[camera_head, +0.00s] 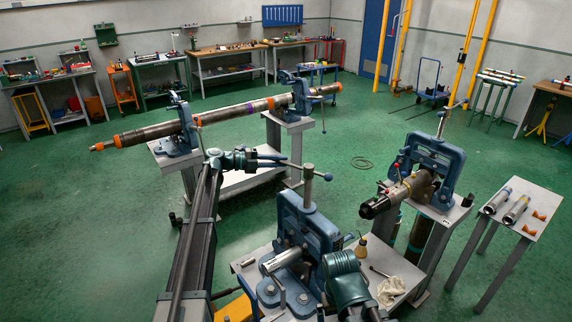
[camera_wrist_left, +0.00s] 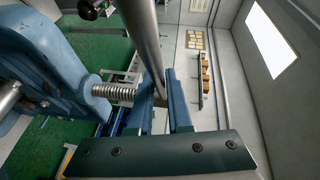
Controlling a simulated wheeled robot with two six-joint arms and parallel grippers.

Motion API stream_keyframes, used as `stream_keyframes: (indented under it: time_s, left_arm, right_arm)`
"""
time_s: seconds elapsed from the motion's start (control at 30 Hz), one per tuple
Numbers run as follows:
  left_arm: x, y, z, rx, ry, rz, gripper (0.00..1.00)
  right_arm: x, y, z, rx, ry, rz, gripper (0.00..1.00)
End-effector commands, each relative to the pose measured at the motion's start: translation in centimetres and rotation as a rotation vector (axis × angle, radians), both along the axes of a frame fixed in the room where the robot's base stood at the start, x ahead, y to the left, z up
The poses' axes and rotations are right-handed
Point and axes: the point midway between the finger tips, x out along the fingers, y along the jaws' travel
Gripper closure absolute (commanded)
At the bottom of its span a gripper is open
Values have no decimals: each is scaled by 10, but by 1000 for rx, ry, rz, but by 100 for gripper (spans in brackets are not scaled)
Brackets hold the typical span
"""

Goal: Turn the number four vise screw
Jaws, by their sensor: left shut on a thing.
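The nearest blue vise (camera_head: 305,235) stands on the front bench with a vertical screw (camera_head: 308,180) at its top. A grey handle bar (camera_head: 300,168) with a round knob at its right end crosses the screw head. My left gripper (camera_head: 257,160) is shut on the bar's left part, to the left of the screw. In the left wrist view, the bar (camera_wrist_left: 145,40) runs down between the two blue fingers (camera_wrist_left: 168,100), and the screw thread (camera_wrist_left: 115,92) shows beside them. My right arm (camera_head: 345,275) is low, right of the vise; its fingers cannot be made out. No vise number is readable.
A metal pipe (camera_head: 281,260) sits in the near vise. A bottle (camera_head: 361,247) and a white rag (camera_head: 390,290) lie on the bench. Another vise (camera_head: 440,155) holds a pipe at right. A long pipe (camera_head: 240,110) spans two vises behind. Green floor is open at left.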

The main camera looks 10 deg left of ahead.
Motion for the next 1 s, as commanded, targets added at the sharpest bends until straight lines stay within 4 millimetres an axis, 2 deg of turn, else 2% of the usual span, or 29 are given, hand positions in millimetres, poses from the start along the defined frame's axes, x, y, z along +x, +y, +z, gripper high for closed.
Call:
stream_keyframes:
  time_s: [0.03,0.17,0.87,0.9,1.0]
  left_arm:
    - [8,3,3,-10,-5,-14,100]
    - [11,3,3,-10,-6,-59,100]
    - [13,2,3,-9,-5,-111,100]
    - [13,2,3,-10,-5,-112,78]
    - [13,2,3,-9,-4,-113,60]
  right_arm:
    - [0,0,1,0,0,0,0]
    - [0,0,1,0,0,0,0]
    - [0,0,1,0,0,0,0]
    - [0,0,1,0,0,0,0]
    - [0,0,1,0,0,0,0]
